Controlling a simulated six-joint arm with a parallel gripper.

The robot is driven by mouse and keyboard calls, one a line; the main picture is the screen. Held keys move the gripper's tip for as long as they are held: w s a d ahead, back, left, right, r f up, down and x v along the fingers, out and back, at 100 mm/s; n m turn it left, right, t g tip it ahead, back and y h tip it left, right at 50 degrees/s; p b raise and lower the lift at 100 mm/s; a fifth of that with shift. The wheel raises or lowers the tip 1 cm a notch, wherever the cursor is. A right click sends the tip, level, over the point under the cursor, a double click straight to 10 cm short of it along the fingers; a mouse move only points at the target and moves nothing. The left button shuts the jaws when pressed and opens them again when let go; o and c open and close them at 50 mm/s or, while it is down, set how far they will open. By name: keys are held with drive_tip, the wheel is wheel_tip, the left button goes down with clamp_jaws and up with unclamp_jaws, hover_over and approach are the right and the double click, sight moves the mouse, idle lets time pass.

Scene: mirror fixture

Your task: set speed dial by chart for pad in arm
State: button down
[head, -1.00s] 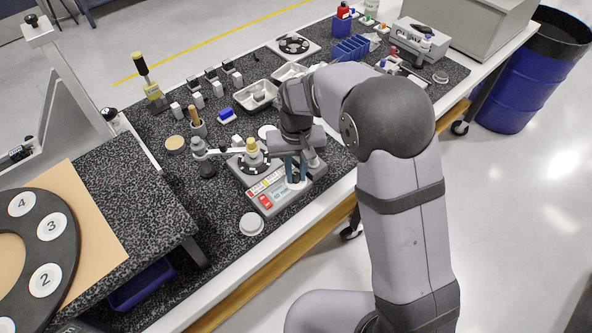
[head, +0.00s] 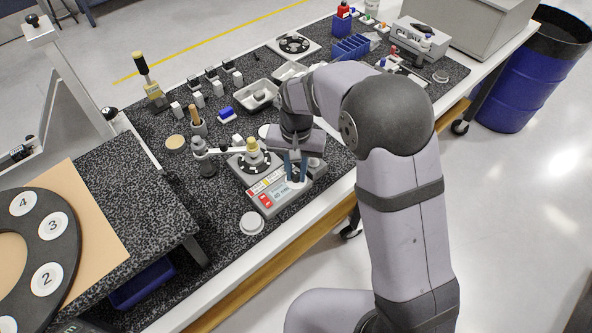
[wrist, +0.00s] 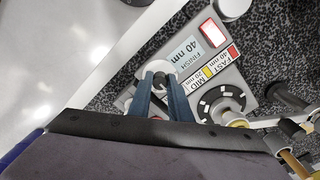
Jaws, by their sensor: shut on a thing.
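My gripper (head: 296,176) is down at the near right corner of the polishing machine (head: 256,206). In the wrist view its two blue fingers (wrist: 159,84) are shut on the round speed dial (wrist: 158,76), whose face is partly hidden. The machine's display (wrist: 189,51) reads FINISH 40 nm. The chart beside it (wrist: 222,62) shows FAST 40 nm by a red patch and MID 20 nm by a yellow patch; the rest is covered by a finger. The swing arm (head: 225,150) reaches over the dark platter (head: 240,171); a yellow-topped piece (head: 250,145) sits at its end.
Small white blocks, metal trays (head: 256,95) and a blue rack (head: 351,47) stand farther back.

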sight(296, 174)
drive_tip(key=c, duration=1.6)
unclamp_jaws()
drive_tip(key=shift+r, duration=0.1)
drive_tip(key=shift+r+b, duration=1.1)
drive_tip(key=shift+r, duration=2.55)
drive_tip(key=shift+n, duration=0.6)
drive_tip(key=s+d+f, duration=0.2)
drive_tip(key=s+d, duration=0.4)
drive_tip(key=s+d+f, duration=0.2)
drive_tip(key=s+d, duration=0.4)
drive_tip(key=s+d+f, duration=0.2)
drive_tip(key=s+d, duration=0.4)
drive_tip(key=shift+d+f, duration=0.15)
